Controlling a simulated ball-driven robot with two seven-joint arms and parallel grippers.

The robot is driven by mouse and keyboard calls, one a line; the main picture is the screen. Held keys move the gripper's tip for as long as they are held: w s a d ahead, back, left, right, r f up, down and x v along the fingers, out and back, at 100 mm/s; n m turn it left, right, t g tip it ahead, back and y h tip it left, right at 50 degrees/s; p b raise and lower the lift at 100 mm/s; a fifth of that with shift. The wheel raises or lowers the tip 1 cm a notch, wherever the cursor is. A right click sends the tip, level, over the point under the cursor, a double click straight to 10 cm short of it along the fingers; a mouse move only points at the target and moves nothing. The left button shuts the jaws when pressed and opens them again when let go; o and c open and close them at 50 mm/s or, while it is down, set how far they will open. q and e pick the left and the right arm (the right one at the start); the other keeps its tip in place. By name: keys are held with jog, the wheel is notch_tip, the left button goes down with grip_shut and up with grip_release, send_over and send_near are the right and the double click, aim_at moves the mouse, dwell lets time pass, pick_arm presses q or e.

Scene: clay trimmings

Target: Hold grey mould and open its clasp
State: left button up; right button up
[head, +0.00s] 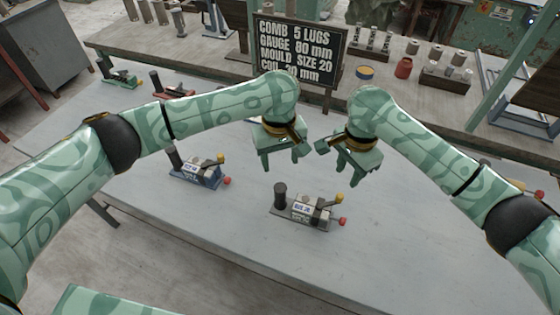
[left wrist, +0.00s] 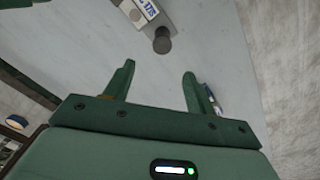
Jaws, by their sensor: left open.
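The grey mould (head: 318,222) stands on the front middle of the table, with a dark upright knob at its left, a white label, a yellow-tipped lever and a red-ended part at its right. Its clasp state is too small to tell. In the left wrist view, the dark knob and white label at the top edge seem to be this mould (left wrist: 145,10). My left gripper (head: 283,160) is open and empty, above and behind the mould. It is also open in the left wrist view (left wrist: 157,82). My right gripper (head: 334,163) is open and empty, above and behind the mould, close to the left one.
A blue mould (head: 197,177) stands left of the grey one; a red one (head: 172,90) and a green one (head: 120,78) stand further back left. A dark sign (head: 299,52) stands behind my grippers. The front right tabletop is clear.

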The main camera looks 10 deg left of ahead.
aim_at(280, 194)
pick_arm(q)
notch_tip(280, 194, down, 16)
jog(key=shift+s+f, duration=0.1)
dwell(0.4)
